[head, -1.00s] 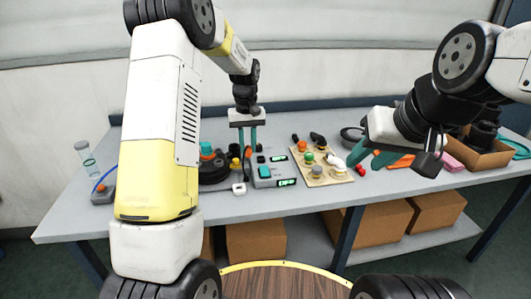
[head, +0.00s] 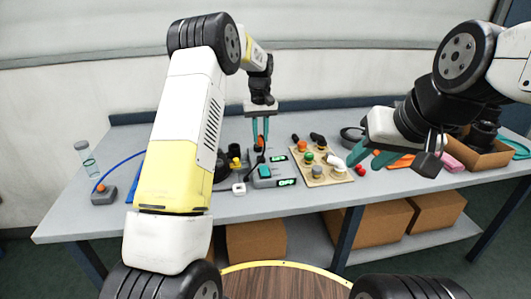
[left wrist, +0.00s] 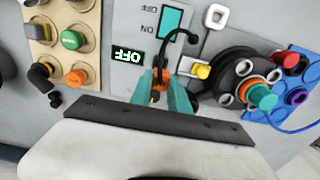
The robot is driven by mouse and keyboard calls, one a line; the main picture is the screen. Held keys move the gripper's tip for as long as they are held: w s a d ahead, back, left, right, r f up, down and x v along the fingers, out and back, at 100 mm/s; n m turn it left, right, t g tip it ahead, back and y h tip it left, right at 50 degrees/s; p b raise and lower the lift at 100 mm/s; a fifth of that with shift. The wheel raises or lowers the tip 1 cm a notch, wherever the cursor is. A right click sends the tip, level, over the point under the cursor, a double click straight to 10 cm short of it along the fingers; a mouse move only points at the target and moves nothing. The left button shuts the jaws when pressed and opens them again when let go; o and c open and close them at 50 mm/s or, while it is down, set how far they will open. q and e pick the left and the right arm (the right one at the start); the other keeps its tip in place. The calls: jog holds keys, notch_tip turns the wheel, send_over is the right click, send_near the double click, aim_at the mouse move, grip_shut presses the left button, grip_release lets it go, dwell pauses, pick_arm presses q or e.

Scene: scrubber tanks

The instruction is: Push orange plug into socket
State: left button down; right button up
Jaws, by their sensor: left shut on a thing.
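My left gripper (head: 261,140) is shut on the orange plug (left wrist: 160,86), seen between its teal fingers in the left wrist view. A black cable (left wrist: 189,37) runs from the plug and bends over the grey control box (head: 272,178). The plug is at the back left part of that box; the gripper hides most of it. I cannot tell whether it touches a socket, and the socket opening is hidden. The box has a teal switch (head: 265,171) and a display (left wrist: 128,57) reading OFF. My right gripper (head: 368,158) is open and empty, right of the beige board (head: 328,179).
The board holds several coloured knobs, including a green one (head: 309,157). A black round device (left wrist: 240,85) with a teal-and-orange part stands left of the box. A small white block (head: 239,188) lies in front. A cardboard box (head: 478,152) stands far right. The front table edge is mostly clear.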

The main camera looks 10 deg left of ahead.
aim_at(261, 143)
pick_arm(q)
jog(key=shift+f, duration=2.25)
jog(key=shift+f, duration=0.25)
jog(key=shift+f, duration=0.75)
jog(key=c, duration=0.7)
grip_release()
jog(key=shift+r, duration=0.1)
jog(key=shift+r, duration=4.2)
